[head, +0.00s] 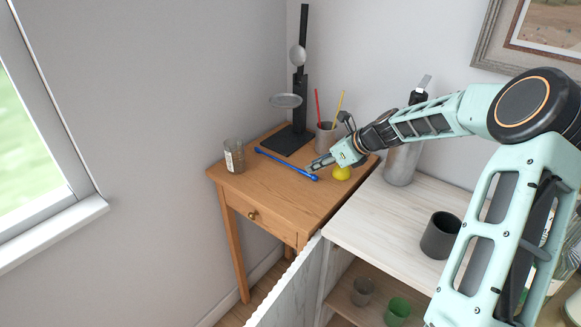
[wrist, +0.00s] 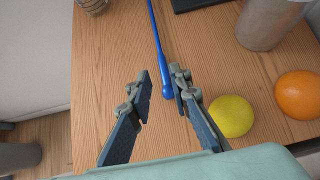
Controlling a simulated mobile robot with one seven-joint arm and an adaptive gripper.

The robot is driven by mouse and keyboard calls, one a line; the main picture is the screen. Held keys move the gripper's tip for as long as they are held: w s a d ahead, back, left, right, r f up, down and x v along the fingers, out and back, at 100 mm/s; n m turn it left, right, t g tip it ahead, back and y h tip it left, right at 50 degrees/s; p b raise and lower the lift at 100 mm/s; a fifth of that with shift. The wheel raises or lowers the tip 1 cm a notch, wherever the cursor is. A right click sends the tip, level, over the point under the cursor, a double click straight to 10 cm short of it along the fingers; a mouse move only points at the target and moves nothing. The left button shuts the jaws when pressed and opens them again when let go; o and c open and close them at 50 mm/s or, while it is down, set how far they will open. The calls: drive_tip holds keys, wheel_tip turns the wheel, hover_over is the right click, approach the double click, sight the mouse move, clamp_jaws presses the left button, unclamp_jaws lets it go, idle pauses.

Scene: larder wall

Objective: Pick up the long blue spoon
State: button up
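The long blue spoon (head: 286,163) lies flat on the small wooden table (head: 262,194). In the wrist view the spoon (wrist: 158,45) runs from the top edge down to its rounded blue end (wrist: 167,91). My gripper (head: 314,167) is over the table's right part, by the spoon's near end. In the wrist view my gripper (wrist: 160,82) is open, with the spoon's rounded end between its fingertips, closer to the right finger. I cannot tell whether that finger touches it or how high the fingers are above the table.
A yellow lemon (wrist: 231,116) lies close to the right finger, with an orange (wrist: 298,95) beyond it. A metal cup (head: 326,138) holds red and yellow sticks. A glass jar (head: 234,156) stands at left, a black stand (head: 288,141) behind. The table's front left is clear.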

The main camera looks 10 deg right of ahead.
drive_tip(key=shift+x, duration=2.75)
drive_tip(key=shift+w+d+r, duration=0.1)
drive_tip(key=shift+w, duration=0.05)
clamp_jaws()
